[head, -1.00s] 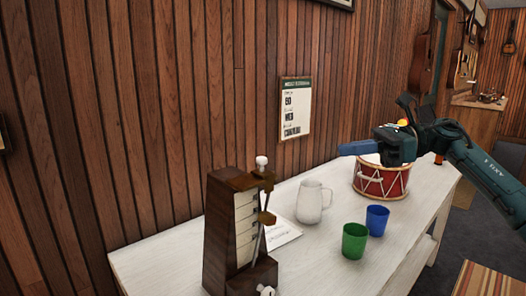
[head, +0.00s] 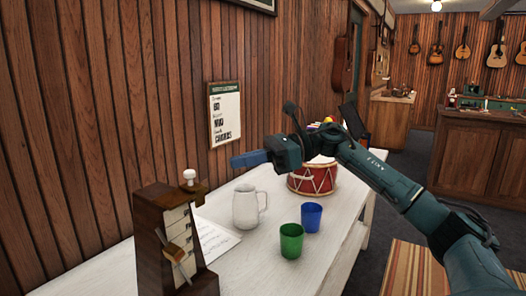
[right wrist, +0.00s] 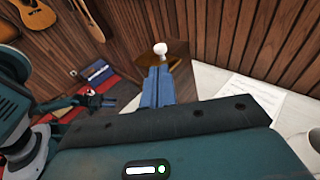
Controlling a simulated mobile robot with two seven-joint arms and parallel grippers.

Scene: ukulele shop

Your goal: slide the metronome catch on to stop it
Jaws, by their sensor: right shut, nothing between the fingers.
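The metronome (head: 150,225), a dark wooden tapered case with a pale scale, stands upright on the white table at lower left in the head view. Its pendulum carries a brown weight (head: 174,252). A white knob (head: 189,177) tops the metronome, probably its catch; it also shows in the right wrist view (right wrist: 160,48). My right gripper (head: 234,161) is shut and empty, its blue fingers pointing left, right of and above the knob in the picture. In the right wrist view its fingertips (right wrist: 158,70) appear just below the knob; contact is unclear. My left gripper (right wrist: 103,102) seems to show small there.
On the table (head: 255,275) stand a white mug (head: 246,207), a green cup (head: 291,241), a blue cup (head: 311,217) and a red drum (head: 313,178). A paper sheet (head: 215,240) lies beside the metronome. The wooden wall (head: 90,110) borders the table.

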